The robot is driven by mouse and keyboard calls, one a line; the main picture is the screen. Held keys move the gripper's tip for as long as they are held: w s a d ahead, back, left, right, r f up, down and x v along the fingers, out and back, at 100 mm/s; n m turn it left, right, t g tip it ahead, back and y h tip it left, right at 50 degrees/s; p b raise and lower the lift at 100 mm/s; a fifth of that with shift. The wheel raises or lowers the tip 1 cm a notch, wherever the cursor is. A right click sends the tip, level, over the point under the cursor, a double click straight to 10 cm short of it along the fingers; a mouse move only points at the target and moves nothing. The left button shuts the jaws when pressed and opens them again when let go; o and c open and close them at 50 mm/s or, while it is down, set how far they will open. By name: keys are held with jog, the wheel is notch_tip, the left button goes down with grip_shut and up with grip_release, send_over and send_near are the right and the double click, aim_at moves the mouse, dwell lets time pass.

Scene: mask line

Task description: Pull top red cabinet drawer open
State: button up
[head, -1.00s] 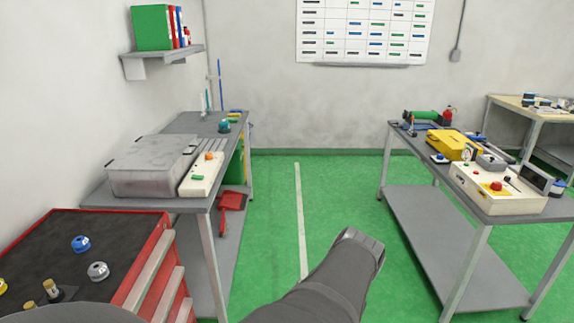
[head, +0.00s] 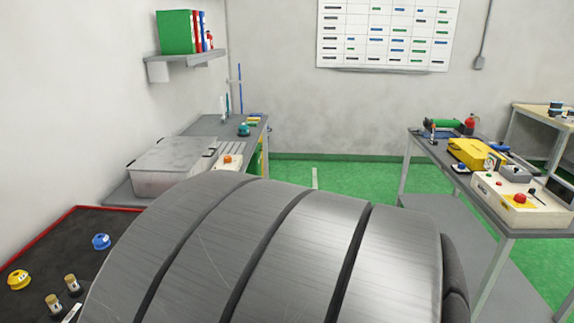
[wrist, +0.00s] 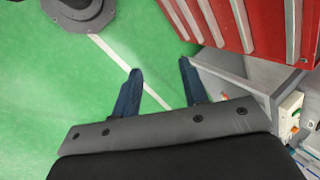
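The red cabinet (head: 38,232) stands at the lower left in the head view, with a dark top inside a red rim. My arm hides its drawer fronts there. In the wrist view the red drawer fronts (wrist: 268,30) fill the top right, crossed by several pale bar handles (wrist: 215,22). Which handle is on the top drawer is unclear. My gripper (wrist: 160,68) has two blue fingers held apart with nothing between them. The fingers are to the left of and below the handles in the wrist picture, apart from them. The gripper is not visible in the head view.
Small knobs, one blue (head: 101,241) and one yellow (head: 19,279), sit on the cabinet top. A workbench with a grey box (head: 172,166) stands behind the cabinet. Another bench (head: 505,219) is at the right. Green floor (wrist: 60,110) lies beside the drawers.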

jog(key=w+a+f+n+y, duration=0.2)
jog(key=w+a+f+y, duration=0.4)
jog(key=a, duration=0.5)
jog(key=w+a+f+n+y, duration=0.2)
jog(key=w+a+f+y, duration=0.4)
jog(key=a, duration=2.1)
jog(key=shift+w+a+r+y, duration=0.2)
jog(key=shift+w+r+y, duration=0.15)
jog(key=shift+y, duration=0.05)
grip_shut()
